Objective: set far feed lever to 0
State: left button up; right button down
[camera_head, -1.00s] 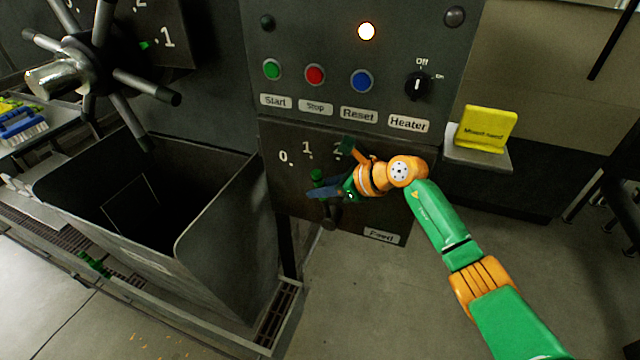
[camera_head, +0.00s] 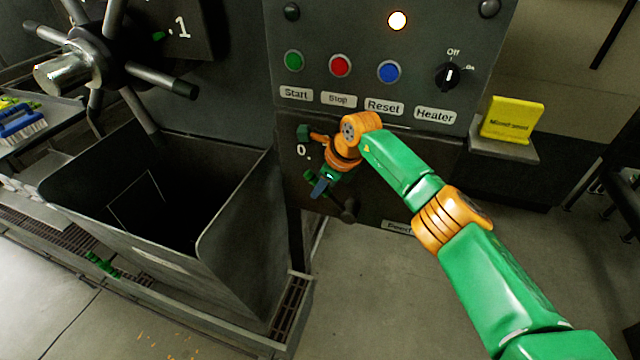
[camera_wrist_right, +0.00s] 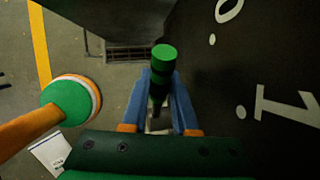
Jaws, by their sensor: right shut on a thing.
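The feed lever is on the dark feed panel (camera_head: 382,190) below the buttons. Its green-tipped handle (camera_wrist_right: 163,62) sits between the blue fingers of my right gripper (camera_wrist_right: 162,105) in the right wrist view. The gripper is shut on the handle. In the head view my right gripper (camera_head: 322,186) is at the panel's left part, just below the "0" mark, and my arm covers the other marks. The lever's dark pivot (camera_head: 349,208) shows below the gripper. In the wrist view the "0" (camera_wrist_right: 229,10) and "1" (camera_wrist_right: 285,108) are to the right of the handle. My left gripper is not in view.
Above are the Start (camera_head: 294,61), Stop (camera_head: 340,65) and Reset (camera_head: 389,71) buttons and the Heater knob (camera_head: 450,76). An open dark bin (camera_head: 225,215) stands left of the panel. A yellow sign (camera_head: 512,120) sits on a shelf at right.

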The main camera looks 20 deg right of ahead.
jog(key=shift+f, duration=0.15)
jog(key=c, duration=1)
grip_release()
jog(key=shift+o, duration=0.2)
jog(key=shift+w+a, duration=0.1)
jog(key=shift+a, duration=0.05)
jog(key=b+v, duration=0.2)
jog(key=v, duration=0.5)
